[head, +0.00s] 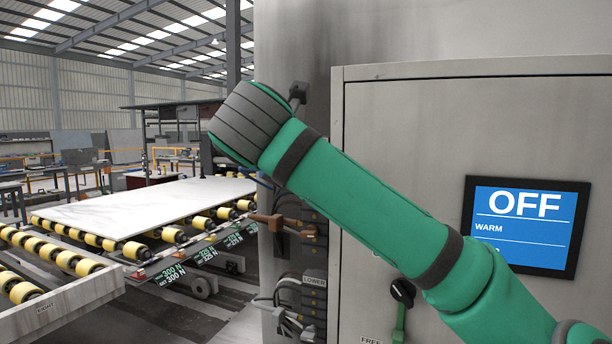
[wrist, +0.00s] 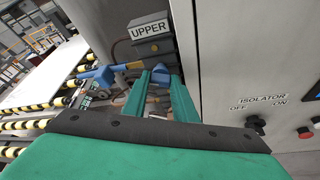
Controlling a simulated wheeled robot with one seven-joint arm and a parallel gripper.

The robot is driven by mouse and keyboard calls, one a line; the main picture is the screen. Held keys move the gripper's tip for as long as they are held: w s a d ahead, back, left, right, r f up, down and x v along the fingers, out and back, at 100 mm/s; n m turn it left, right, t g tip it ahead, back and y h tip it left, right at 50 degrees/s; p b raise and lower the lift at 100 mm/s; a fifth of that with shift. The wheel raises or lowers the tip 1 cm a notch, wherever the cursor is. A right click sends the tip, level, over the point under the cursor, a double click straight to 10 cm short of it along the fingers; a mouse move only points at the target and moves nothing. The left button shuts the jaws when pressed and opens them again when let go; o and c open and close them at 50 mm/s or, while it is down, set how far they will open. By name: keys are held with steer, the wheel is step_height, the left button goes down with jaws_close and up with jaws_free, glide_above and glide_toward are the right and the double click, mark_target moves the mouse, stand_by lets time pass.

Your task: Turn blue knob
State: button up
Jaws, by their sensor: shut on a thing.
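The blue knob (wrist: 160,74) shows in the wrist view near the top centre, under a box labelled UPPER. My gripper (wrist: 160,79) has its two green fingers on either side of it, shut on it. The knob's lower part and its mount are partly hidden by the fingers. In the head view my green arm crosses in front of the machine, and the fingertips and the blue knob cannot be made out.
A blue lever (wrist: 100,76) sticks out left of the knob. A grey cabinet (head: 440,130) with a screen (head: 527,227) reading OFF stands at the right. A black isolator switch (wrist: 256,123) is on it. A brown lever (head: 272,221) and a roller conveyor with a pale slab (head: 140,205) are left.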

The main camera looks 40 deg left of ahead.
steer(key=shift+f, duration=0.15)
steer(key=o, duration=1)
steer(key=shift+o, duration=0.2)
steer(key=v, duration=1.1)
steer(key=shift+w+a, duration=0.1)
